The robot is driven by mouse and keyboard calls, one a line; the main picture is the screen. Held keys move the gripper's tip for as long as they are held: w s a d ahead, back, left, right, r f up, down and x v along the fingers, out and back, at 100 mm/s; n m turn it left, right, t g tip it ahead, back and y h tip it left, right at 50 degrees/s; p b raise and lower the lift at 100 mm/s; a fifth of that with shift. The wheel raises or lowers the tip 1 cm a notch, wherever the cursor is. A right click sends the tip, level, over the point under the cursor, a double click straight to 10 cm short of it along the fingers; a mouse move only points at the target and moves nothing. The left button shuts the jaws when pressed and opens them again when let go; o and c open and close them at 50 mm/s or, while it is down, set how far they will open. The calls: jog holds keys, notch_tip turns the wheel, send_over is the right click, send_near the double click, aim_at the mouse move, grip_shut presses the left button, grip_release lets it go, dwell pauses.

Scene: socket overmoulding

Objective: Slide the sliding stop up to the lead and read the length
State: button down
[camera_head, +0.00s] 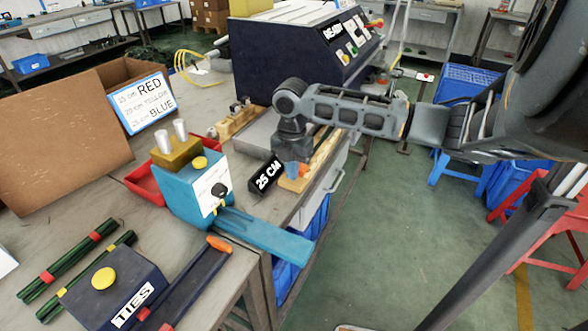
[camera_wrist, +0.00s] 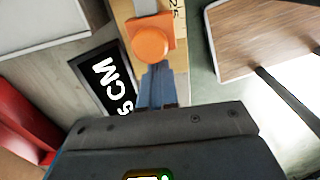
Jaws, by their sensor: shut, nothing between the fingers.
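The sliding stop is an orange block with a round orange knob (camera_wrist: 151,44), seen in the wrist view on a pale wooden measuring board (camera_wrist: 124,12). In the head view, a little of its orange (camera_head: 293,170) shows below my gripper (camera_head: 291,162), and the board (camera_head: 326,153) runs away behind it. My gripper's fingers are shut with nothing between them. In the wrist view, the fingertips (camera_wrist: 158,66) are right beside the knob; I cannot tell whether they touch it. A scale with "25" (camera_wrist: 178,10) shows beside the stop. I cannot make out a lead on the board.
A blue press-like device (camera_head: 190,195), red tray (camera_head: 146,184) and "TIES" box (camera_head: 117,291) are farther left. The bench edge lies close to the right, with open floor beyond.

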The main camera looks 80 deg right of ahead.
notch_tip(320, 180, up, 7)
jog(key=p, duration=0.5)
jog(key=shift+a, duration=0.15)
dwell(0.4)
dwell(0.5)
